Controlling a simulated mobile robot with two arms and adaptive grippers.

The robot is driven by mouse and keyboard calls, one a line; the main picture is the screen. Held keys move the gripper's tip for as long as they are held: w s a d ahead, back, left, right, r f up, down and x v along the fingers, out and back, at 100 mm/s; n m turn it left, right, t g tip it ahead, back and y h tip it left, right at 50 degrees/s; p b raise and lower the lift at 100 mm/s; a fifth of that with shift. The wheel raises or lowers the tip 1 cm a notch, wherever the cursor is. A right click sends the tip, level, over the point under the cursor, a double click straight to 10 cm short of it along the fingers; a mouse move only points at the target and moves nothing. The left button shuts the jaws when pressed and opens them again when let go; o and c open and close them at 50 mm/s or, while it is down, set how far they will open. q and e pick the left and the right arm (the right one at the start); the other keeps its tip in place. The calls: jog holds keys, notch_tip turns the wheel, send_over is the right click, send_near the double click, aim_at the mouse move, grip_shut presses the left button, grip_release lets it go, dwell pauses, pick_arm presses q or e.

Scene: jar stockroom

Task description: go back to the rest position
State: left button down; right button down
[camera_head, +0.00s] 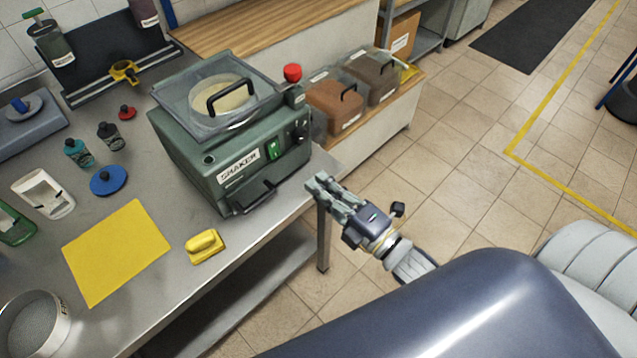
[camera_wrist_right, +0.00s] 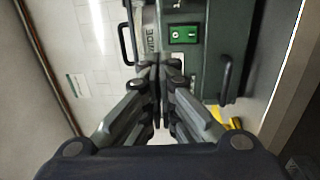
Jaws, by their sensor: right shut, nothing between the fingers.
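My right gripper (camera_head: 322,184) is shut and empty. In the head view it hangs in the air just off the table's edge, to the right of the green shaker (camera_head: 230,150) and apart from it. In the right wrist view my right gripper (camera_wrist_right: 158,65) points toward the shaker's front (camera_wrist_right: 222,60), with its green switch and dark handle in sight. My left gripper does not show in either view.
The steel table (camera_head: 195,285) holds a yellow mat (camera_head: 117,250), a yellow brush-like block (camera_head: 205,246), a sieve (camera_head: 35,325) and several small jars and lids. Lidded bins (camera_head: 335,103) stand on a wooden bench behind.

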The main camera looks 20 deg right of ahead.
jog(key=s+d+f+m+g+h, duration=0.2)
jog(key=s+f+m+g, duration=0.15)
jog(key=f, duration=0.85)
jog(key=s+d+f+m+g+h, duration=0.15)
jog(key=f+m, duration=0.25)
jog(key=f, duration=0.7)
jog(key=s+d+f+m+g+h, duration=0.2)
jog(key=s+f+m+g, duration=0.15)
jog(key=f, duration=0.85)
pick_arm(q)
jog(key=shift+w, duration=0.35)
pick_arm(e)
jog(key=s+f+m+g, duration=0.4)
jog(key=s+f, duration=0.5)
jog(key=s, duration=0.4)
jog(key=s+f+m+g, duration=0.4)
jog(key=s+f, duration=0.6)
jog(key=s, duration=0.3)
jog(key=shift+s+a+h, duration=0.2)
jog(key=shift+a+h, duration=0.05)
jog(key=shift+h, duration=0.2)
